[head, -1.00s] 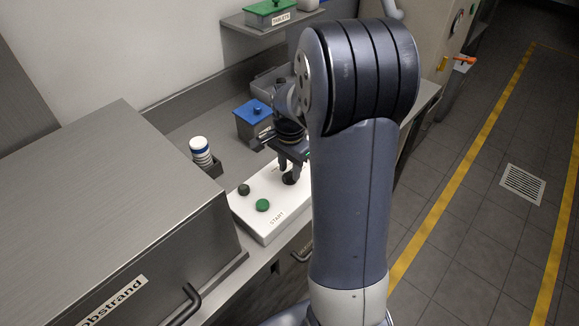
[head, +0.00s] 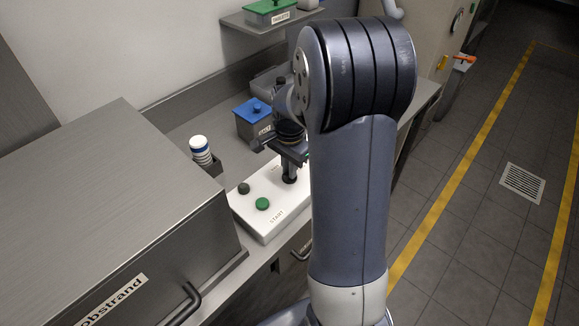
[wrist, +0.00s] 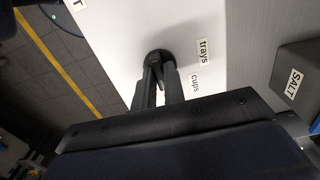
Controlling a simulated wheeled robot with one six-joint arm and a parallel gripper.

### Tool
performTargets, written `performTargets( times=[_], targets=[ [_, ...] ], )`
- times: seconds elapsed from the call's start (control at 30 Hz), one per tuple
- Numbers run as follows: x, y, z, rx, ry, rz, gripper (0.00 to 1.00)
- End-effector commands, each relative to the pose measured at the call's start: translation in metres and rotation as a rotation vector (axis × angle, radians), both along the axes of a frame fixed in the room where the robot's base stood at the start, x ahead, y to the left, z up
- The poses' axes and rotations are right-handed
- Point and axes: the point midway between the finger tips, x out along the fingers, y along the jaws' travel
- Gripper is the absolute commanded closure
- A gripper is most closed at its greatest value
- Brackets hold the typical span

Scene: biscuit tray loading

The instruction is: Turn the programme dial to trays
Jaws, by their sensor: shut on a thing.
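The white control panel (head: 268,228) stands on the counter, with a green button and the printed word START on it. The dark round programme dial (wrist: 158,54) is on the panel, with the labels "trays" (wrist: 203,50) and "cups" (wrist: 194,83) to its right in the wrist view. My gripper (wrist: 160,70) points down at the dial and is shut on it, its two fingers on either side. The fingers hide part of the dial, and I cannot tell which label its pointer faces. In the head view my gripper (head: 289,174) covers most of the dial.
A green button (head: 262,204) and a dark grey knob (head: 244,188) are near the panel's left end. A blue-lidded box (head: 253,112) and a stack of white cups (head: 200,150) stand behind. A grey box labelled SALT (wrist: 297,80) is close by in the wrist view. A large steel machine (head: 110,200) fills the left.

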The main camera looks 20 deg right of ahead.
Motion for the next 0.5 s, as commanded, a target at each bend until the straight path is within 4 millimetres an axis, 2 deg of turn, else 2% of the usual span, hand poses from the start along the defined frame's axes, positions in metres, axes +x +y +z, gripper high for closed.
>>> performTargets(
  times=[0.27, 0.5],
  targets=[
    [0.0001, -0.0001, 0.0, 0.0, 0.0, 0.057, 1.0],
    [0.0003, -0.0001, -0.0002, -0.001, -0.001, 0.216, 1.0]
  ],
)
